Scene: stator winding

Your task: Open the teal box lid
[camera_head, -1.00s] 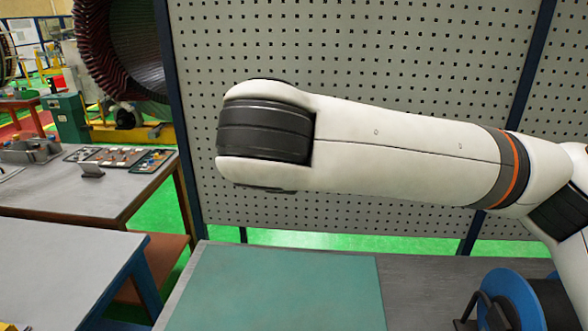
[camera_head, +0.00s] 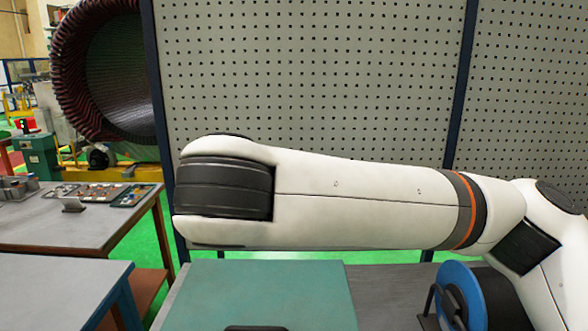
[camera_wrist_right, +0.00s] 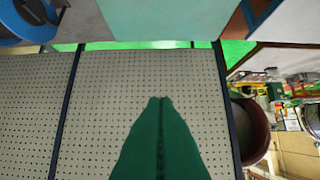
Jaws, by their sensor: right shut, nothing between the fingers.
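The teal box lid (camera_head: 262,290) is a flat teal surface on the grey workbench, low in the head view. A dark handle (camera_head: 255,327) shows at its near edge, cut by the frame bottom. In the right wrist view, which looks upside down, the teal surface (camera_wrist_right: 170,18) is at the top. My right gripper (camera_wrist_right: 160,100) shows there as two green fingers pressed together, empty, pointing toward the pegboard and apart from the lid. In the head view my right arm crosses above the lid's far side; its gripper is not seen there. My left gripper is not in view.
A blue spool (camera_head: 460,297) stands on the workbench right of the lid. A perforated board (camera_head: 320,80) with dark blue posts rises behind. Side tables (camera_head: 60,285) stand at the left, one with small parts on it. The bench (camera_head: 390,285) between lid and spool looks clear.

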